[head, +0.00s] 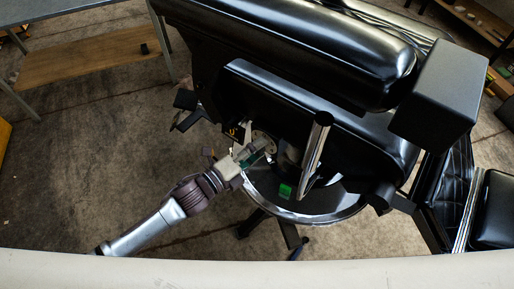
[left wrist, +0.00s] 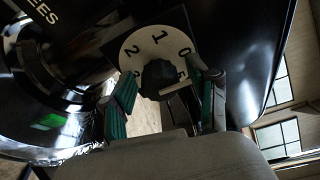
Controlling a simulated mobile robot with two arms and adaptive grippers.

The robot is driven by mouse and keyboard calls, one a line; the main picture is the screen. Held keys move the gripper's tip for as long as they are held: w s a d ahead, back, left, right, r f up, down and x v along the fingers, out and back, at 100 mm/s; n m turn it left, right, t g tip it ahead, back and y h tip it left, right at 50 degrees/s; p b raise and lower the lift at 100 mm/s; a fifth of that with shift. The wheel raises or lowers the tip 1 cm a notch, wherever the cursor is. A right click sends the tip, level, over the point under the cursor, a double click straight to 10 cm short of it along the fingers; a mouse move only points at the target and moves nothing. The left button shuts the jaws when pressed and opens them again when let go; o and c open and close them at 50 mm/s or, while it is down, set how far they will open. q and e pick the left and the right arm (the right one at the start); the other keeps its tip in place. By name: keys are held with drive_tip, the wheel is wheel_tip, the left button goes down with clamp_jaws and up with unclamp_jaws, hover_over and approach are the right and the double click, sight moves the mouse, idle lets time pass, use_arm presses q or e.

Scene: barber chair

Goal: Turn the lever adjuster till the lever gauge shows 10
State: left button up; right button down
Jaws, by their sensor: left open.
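A black knob (left wrist: 157,78), apparently the lever adjuster, sits at the middle of a pale round dial (left wrist: 133,50) in the left wrist view. The numerals 2, 1 and 0 show on the dial; its lower part is hidden. My left gripper (left wrist: 164,76) is open, with one green-padded finger on each side of the knob. I cannot tell whether the fingers touch it. In the head view my left gripper (head: 258,149) reaches the chair's underside. A small green display (head: 286,190), possibly the lever gauge, glows right of it; its reading is illegible. My right gripper is out of view.
The black barber chair (head: 300,45) looms over the work area. A chrome lever bar (head: 317,150) stands close to the right of my left gripper. A shiny round base (head: 335,213) lies below. Open floor (head: 90,165) spreads at the left.

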use_arm(q)
clamp_jaws()
drive_tip(key=shift+n, duration=0.3)
